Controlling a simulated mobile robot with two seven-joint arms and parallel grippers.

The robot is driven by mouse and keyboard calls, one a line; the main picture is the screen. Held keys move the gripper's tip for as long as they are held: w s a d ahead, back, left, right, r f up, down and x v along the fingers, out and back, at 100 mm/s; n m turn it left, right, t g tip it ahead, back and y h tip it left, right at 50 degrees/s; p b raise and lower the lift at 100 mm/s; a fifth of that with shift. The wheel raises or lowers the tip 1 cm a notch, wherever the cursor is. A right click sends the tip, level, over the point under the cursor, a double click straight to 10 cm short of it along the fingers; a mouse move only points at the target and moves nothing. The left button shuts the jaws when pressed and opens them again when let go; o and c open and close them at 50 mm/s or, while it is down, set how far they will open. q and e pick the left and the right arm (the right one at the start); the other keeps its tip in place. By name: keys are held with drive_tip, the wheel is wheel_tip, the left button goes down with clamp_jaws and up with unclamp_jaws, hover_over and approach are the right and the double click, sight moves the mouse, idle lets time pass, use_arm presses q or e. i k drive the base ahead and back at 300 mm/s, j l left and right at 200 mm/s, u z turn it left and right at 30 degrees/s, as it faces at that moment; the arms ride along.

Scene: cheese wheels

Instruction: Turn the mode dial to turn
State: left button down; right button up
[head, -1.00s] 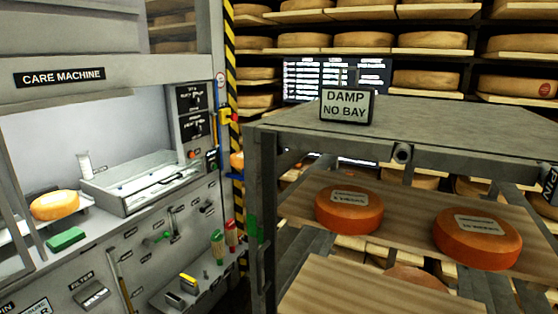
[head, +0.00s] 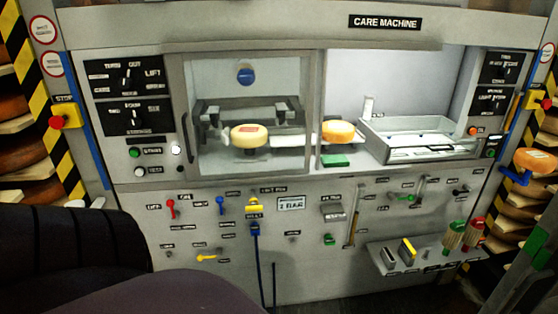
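The care machine (head: 300,175) fills the head view. A black dial panel (head: 106,82) sits at its upper left, with a dial (head: 126,76) among labels that seem to read TURN, OUT and LIFT. The dial's pointer looks roughly upright, but its exact setting is too small to tell. Below it is a second dial (head: 136,118) with labels like TWO, FOUR and SIX. Neither of my grippers shows in the head view.
A windowed chamber holds a pale cheese wheel (head: 250,136); another cheese (head: 339,131) sits right of it. A red stop button (head: 57,122) is left of the dials. Green (head: 134,153) and white (head: 140,171) buttons lie below. Levers and a tool shelf (head: 440,256) line the lower front.

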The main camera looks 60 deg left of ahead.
sight(126, 82)
drive_tip(key=u, duration=1.75)
